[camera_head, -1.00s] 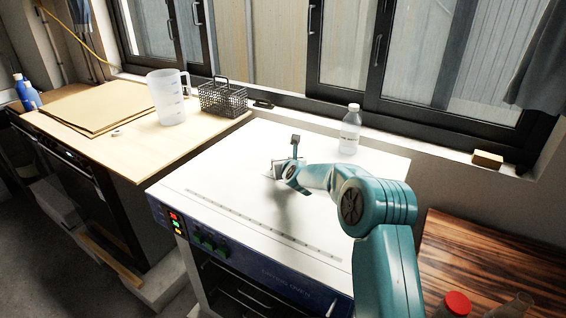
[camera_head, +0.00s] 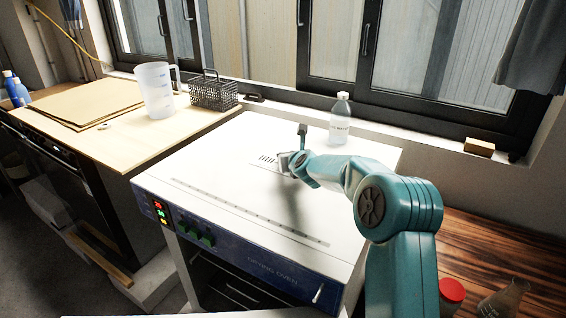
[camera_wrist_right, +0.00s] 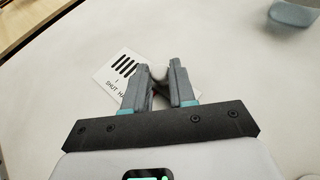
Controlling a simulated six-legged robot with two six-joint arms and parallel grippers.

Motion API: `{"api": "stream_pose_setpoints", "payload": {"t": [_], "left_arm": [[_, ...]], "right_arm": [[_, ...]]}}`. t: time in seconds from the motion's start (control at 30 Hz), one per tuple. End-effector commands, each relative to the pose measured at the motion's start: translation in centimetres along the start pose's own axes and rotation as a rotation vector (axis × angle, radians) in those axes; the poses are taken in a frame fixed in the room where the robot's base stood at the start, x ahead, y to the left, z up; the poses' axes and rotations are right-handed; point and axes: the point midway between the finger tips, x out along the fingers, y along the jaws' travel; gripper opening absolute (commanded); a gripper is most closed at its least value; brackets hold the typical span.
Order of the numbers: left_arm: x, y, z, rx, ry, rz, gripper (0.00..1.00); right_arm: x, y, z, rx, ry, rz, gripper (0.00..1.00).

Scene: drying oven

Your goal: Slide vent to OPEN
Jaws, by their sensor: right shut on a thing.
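The drying oven (camera_head: 235,190) has a pale top with a vent plate (camera_wrist_right: 112,76) on it. Dark vent slots (camera_head: 267,158) show just left of my right gripper (camera_head: 288,162). In the right wrist view, several dark slots and print reading "SHUT" with cut-off letters show beside the fingers. The fingers hide most of the slider and the rest of the plate. My left gripper is not in view.
A clear bottle (camera_head: 340,122) stands on the oven top behind my right arm. A wooden bench (camera_head: 110,140) on the left holds a jug (camera_head: 155,92) and a wire basket (camera_head: 213,92).

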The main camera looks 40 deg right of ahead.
Motion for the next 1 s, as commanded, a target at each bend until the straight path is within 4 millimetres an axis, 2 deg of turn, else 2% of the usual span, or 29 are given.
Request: {"api": "stream_pose_setpoints", "payload": {"t": [0.37, 0.4, 0.47, 0.8, 0.87, 1.0], "left_arm": [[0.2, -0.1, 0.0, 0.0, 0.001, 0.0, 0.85], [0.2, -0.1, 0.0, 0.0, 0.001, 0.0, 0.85], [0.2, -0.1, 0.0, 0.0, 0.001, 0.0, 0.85], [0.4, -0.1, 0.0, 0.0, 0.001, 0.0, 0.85], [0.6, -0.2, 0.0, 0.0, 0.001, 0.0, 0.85], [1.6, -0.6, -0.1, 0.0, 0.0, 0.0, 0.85]], "right_arm": [[0.1, -0.1, -0.1, 0.002, 0.004, -0.004, 0.0], [0.1, -0.1, -0.1, 0.001, 0.004, -0.004, 0.28], [0.2, -0.1, -0.1, 0.0, 0.004, -0.004, 0.47], [-0.1, 0.1, 0.1, 0.0, 0.001, -0.001, 0.47], [-0.5, 0.1, 0.0, 0.0, 0.0, -0.001, 0.47], [-2.9, 0.1, -0.1, 0.001, -0.002, -0.001, 0.47]]}}
